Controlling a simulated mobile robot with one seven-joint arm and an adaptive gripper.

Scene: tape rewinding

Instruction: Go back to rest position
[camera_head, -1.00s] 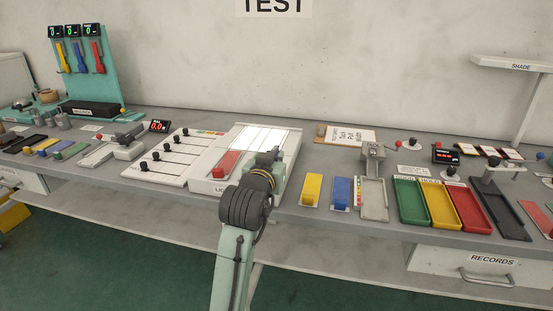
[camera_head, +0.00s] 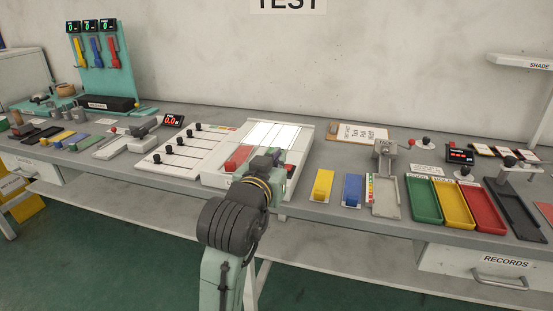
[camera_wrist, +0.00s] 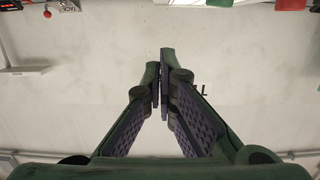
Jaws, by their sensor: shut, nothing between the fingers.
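My arm (camera_head: 232,228) rises from the bottom of the head view toward the bench. My gripper shows in the wrist view, its two fingers (camera_wrist: 160,80) together with nothing between them. The wrist view looks at the bare wall (camera_wrist: 235,75), with part of the wall lettering behind the fingers.
The bench (camera_head: 340,148) runs across the view. Right of my arm are a yellow block (camera_head: 322,184), a blue block (camera_head: 353,189) and green (camera_head: 424,202), yellow (camera_head: 452,205) and red (camera_head: 482,208) trays. A shade shelf (camera_head: 518,62) projects at upper right. The floor (camera_head: 110,260) in front is clear.

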